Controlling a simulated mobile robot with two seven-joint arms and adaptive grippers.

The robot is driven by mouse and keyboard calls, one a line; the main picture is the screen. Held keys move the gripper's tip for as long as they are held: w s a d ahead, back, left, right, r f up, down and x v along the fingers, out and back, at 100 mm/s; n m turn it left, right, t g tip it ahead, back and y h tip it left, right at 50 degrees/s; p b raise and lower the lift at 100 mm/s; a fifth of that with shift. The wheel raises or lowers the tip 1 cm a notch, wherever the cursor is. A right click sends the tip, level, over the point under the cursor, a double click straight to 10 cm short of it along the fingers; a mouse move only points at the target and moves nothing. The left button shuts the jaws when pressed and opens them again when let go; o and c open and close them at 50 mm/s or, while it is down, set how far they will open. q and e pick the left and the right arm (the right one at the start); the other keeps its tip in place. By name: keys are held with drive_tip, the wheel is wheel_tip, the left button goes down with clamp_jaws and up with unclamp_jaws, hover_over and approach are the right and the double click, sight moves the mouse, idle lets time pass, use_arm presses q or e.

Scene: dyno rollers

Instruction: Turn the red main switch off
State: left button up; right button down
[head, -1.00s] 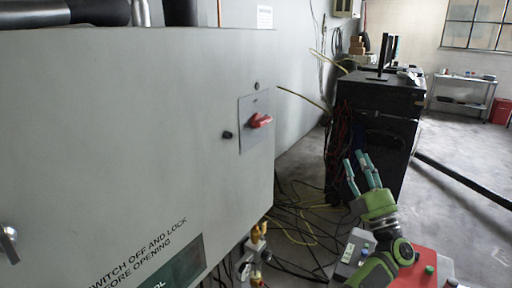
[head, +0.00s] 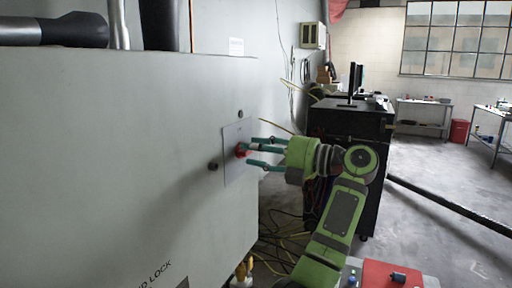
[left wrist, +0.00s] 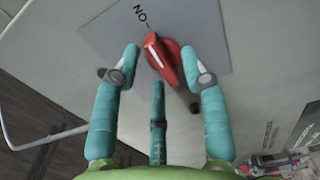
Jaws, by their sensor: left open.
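The red main switch (head: 241,150) is a rotary knob on a grey plate (head: 236,163) on the cabinet's front. In the left wrist view the red switch (left wrist: 164,58) shows a white line on its handle, close to the "ON" mark on the plate. My left gripper (head: 251,152) comes from the right with its teal fingers at the switch. In the left wrist view its open fingers (left wrist: 165,75) stand on both sides of the knob, with gaps visible, and a third finger is below it. My right gripper is not in view.
The large grey cabinet (head: 110,160) fills the left. Small black knobs (head: 213,166) sit near the switch plate. A black rack (head: 345,120) with a monitor stands behind my arm. Cables lie on the floor; open floor is at the right.

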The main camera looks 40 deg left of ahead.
use_arm(q)
drive_tip(key=shift+a, duration=0.1)
clamp_jaws()
idle(0.3)
drive_tip(key=shift+s+n+b, duration=0.2)
drive_tip(key=shift+n+b, duration=1.8)
drive_tip(key=shift+n, duration=2.45)
drive_tip(key=shift+s+n+b, duration=0.15)
drive_tip(key=shift+n+b, duration=1.85)
drive_tip(key=shift+n, duration=2.45)
unclamp_jaws()
